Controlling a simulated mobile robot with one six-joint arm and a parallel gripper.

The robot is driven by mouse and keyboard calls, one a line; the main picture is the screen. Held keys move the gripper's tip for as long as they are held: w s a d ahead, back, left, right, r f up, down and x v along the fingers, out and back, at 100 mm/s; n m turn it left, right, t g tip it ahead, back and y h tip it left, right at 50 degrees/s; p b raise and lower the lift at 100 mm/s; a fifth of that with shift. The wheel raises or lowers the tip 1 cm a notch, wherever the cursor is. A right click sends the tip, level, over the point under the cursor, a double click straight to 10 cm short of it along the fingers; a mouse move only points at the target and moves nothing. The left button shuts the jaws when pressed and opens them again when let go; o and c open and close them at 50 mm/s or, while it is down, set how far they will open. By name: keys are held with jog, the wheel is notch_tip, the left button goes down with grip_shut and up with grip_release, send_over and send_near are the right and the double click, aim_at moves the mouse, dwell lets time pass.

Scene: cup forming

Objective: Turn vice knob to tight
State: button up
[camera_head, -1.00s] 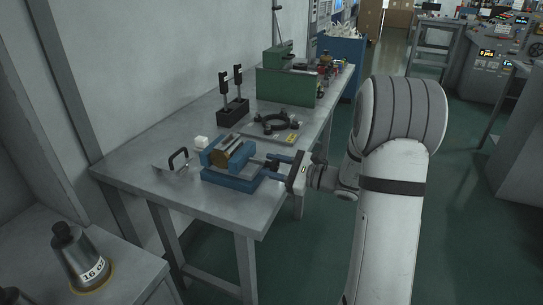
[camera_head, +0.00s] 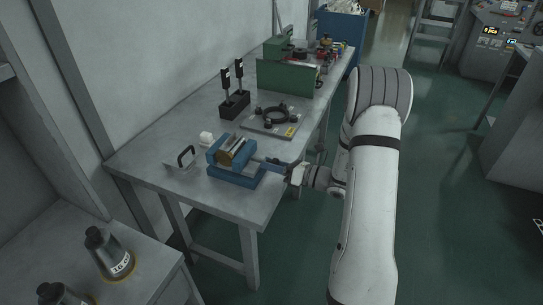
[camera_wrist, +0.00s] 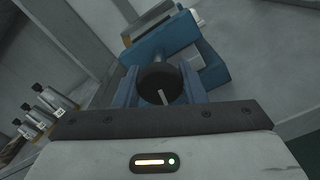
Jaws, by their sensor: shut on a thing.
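The blue vice (camera_head: 232,171) stands near the front edge of the grey metal table, with a brass-coloured piece (camera_head: 237,153) between its jaws. The vice also shows in the wrist view (camera_wrist: 165,45). Its round black knob (camera_wrist: 160,84) faces the wrist camera and bears a light line that stands nearly upright, slightly tilted. My gripper (camera_wrist: 164,92) is shut on the knob, with one blue finger on each side. In the head view my gripper (camera_head: 281,166) reaches the vice from the right, and the knob is too small to make out there.
On the table (camera_head: 150,159) are a black-handled plate (camera_head: 183,159), a small white block (camera_head: 206,138), a black two-post stand (camera_head: 234,103), a plate with a black ring (camera_head: 272,120) and a green machine (camera_head: 288,78).

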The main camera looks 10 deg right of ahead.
jog(key=m+p, duration=0.4)
jog(key=m, duration=0.1)
jog(key=shift+d+r+p, duration=0.1)
jog(key=shift+p, duration=0.25)
jog(key=shift+m, duration=0.3)
jog(key=o, duration=1)
jog(key=v, duration=0.7)
jog(key=shift+s+d+b, duration=0.25)
jog(key=shift+d+b, duration=0.05)
jog(key=shift+b, duration=0.15)
